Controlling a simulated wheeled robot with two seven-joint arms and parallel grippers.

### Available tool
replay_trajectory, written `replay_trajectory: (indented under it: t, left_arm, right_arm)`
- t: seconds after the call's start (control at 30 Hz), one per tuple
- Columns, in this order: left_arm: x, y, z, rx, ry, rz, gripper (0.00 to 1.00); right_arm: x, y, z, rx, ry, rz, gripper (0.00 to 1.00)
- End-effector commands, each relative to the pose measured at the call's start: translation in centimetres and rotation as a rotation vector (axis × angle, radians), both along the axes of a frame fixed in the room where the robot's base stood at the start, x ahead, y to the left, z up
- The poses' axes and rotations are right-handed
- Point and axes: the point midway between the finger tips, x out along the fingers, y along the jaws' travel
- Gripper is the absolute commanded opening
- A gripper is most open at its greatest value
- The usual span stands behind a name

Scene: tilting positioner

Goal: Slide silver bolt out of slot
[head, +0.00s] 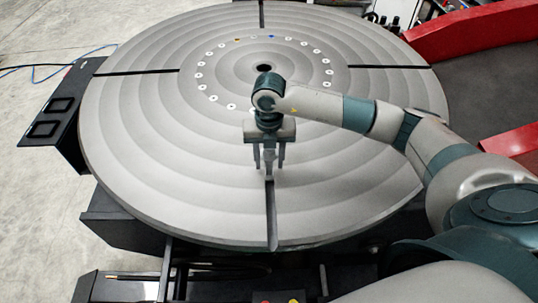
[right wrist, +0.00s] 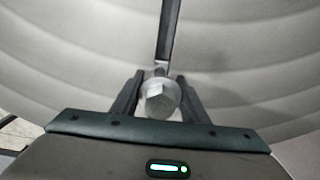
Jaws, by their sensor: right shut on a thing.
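In the head view my right gripper (head: 269,168) points down over the inner part of the near slot (head: 271,215). The bolt is hard to make out there between the fingers. The slot also shows in the right wrist view (right wrist: 169,30), a dark groove running away from the bolt. I cannot tell how deep the bolt sits in the slot. My left gripper is not in view.
The round grey positioner table (head: 180,150) has ridged rings, further slots at the left, right and back, and a dark centre hole (head: 263,68) ringed by small white-marked holes. A red curved barrier (head: 470,35) stands at the right. A black box (head: 58,115) sits beside the left rim.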

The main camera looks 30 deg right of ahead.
Motion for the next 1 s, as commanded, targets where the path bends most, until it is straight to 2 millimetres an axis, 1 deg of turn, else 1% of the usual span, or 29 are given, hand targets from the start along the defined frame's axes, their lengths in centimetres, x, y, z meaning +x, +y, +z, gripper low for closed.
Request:
replay_trajectory:
  t: [0.6,1.0]
  left_arm:
    - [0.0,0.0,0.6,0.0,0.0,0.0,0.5]
    - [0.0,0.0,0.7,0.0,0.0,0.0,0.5]
  right_arm:
    - [-2.3,1.1,0.1,0.001,0.0,0.001,0.0]
    - [-2.6,1.3,0.1,0.0,-0.001,0.0,0.0]
